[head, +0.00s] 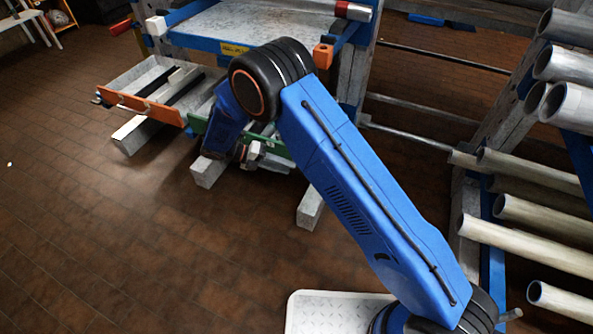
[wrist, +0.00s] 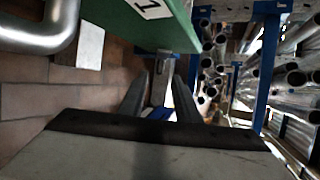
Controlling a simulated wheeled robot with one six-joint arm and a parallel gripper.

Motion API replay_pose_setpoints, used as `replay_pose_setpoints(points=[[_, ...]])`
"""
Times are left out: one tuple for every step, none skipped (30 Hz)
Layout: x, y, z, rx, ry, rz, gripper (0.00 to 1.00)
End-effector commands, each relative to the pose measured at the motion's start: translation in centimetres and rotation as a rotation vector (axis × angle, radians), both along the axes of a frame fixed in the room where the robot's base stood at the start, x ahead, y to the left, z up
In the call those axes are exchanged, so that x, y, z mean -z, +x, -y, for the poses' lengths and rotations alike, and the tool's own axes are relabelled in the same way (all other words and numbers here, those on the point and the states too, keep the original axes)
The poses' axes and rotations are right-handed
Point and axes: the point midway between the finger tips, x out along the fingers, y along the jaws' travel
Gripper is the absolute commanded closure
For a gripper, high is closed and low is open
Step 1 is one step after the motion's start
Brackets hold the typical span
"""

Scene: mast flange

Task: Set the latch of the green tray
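The green tray (head: 273,160) sits low on the rack in the head view, partly hidden behind my arm. In the wrist view its green front panel (wrist: 146,22) fills the top, with a white label marked 1. My gripper (wrist: 162,78) is just below the panel's right end, its two dark fingers apart. A small grey and blue piece (wrist: 163,82) shows between the fingers, perhaps the latch or something behind it; I cannot tell whether they touch it. In the head view my gripper (head: 254,157) is at the tray front and small.
A curved metal handle (wrist: 45,32) is at the upper left of the wrist view. An orange-fronted tray (head: 145,107) stands left of the green one. Racks of metal pipes (head: 530,210) stand at the right. The brown tiled floor (head: 130,230) in front is clear.

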Motion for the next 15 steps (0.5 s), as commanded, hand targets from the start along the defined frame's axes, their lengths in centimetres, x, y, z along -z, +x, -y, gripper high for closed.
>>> replay_pose_setpoints(points=[[-0.4, -0.1, -1.1, -0.002, 0.003, 0.002, 0.70], [-0.7, -0.2, -1.6, -0.002, 0.002, 0.002, 0.70], [-1.1, -0.2, -2.3, -0.002, 0.002, 0.002, 0.70], [-1.3, -0.3, -2.8, -0.002, 0.003, 0.002, 0.70], [-1.6, -0.3, -3.3, -0.002, 0.002, 0.002, 0.70], [-1.9, -0.4, -4.0, -0.002, 0.002, 0.001, 0.70], [-2.1, -0.4, -4.5, -0.003, 0.001, 0.001, 0.70], [-2.4, -0.5, -4.9, -0.002, 0.002, 0.002, 0.70], [-2.7, -0.6, -5.5, -0.002, 0.001, 0.001, 0.70], [-2.9, -0.6, -5.8, -0.001, 0.002, 0.001, 0.70], [-3.0, -0.6, -6.2, -0.001, 0.002, 0.001, 0.70], [-3.3, -0.6, -6.6, -0.001, 0.001, 0.001, 0.70], [-3.4, -0.6, -6.8, -0.001, 0.001, 0.001, 0.70], [-3.5, -0.7, -7.1, -0.001, 0.001, 0.001, 0.70], [-3.7, -0.7, -7.4, -0.001, 0.002, 0.001, 0.70]])
